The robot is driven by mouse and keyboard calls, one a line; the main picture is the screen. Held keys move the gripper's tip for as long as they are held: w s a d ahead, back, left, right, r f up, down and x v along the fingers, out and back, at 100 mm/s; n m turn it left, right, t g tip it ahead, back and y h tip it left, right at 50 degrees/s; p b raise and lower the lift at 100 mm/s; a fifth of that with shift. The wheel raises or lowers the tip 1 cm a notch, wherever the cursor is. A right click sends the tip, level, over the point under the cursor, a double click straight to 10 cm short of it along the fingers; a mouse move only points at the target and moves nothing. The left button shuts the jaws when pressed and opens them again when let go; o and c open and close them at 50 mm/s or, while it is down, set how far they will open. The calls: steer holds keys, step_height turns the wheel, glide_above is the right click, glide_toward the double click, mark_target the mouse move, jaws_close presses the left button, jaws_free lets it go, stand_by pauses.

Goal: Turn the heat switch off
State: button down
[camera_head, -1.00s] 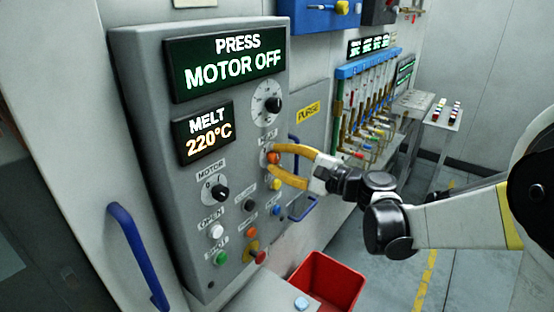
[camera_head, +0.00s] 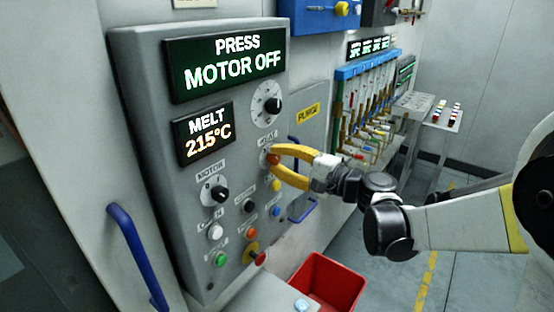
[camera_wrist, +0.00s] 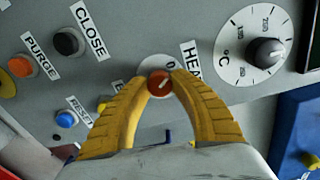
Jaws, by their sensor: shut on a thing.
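The heat switch is a round orange-red knob (camera_wrist: 159,83) with a pale pointer line, set below the HEAT label (camera_wrist: 192,60) on the grey control panel (camera_head: 150,150). In the wrist view the pointer line lies at a slant; which mark it points to is partly hidden. My gripper (camera_wrist: 159,80) has yellow fingers, shut on the knob from both sides. In the head view the gripper (camera_head: 275,156) meets the panel at the same knob (camera_head: 273,160). The MELT display (camera_head: 205,137) reads 215°C. The upper display (camera_head: 224,62) reads PRESS MOTOR OFF.
A temperature dial (camera_head: 267,104) sits above the switch. The motor knob (camera_head: 220,193) and several coloured buttons sit left and below. A blue handle (camera_head: 138,255) stands out at the left. A red bin (camera_head: 329,283) is below. Floor at the right is clear.

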steer(key=c, duration=1.1)
jaws_free()
steer(key=shift+o, duration=0.2)
steer(key=shift+d, duration=0.1)
steer(key=v, duration=1.2)
steer(key=shift+s+f, duration=0.1)
steer(key=shift+f, duration=0.05)
steer(key=s+a+f+n+g+h+b, duration=0.1)
steer(key=s+f+n+g+h+b, duration=0.25)
steer(key=s+f+h, duration=0.55)
steer(key=s+d+f+n+h+b, duration=0.2)
steer(key=s+d+f+n+h, duration=0.3)
steer(key=s+d+f, duration=0.2)
steer(key=s+d, duration=0.2)
steer(key=s, duration=0.1)
steer(key=shift+s+f+n, duration=0.3)
steer(key=shift+f+n, duration=0.05)
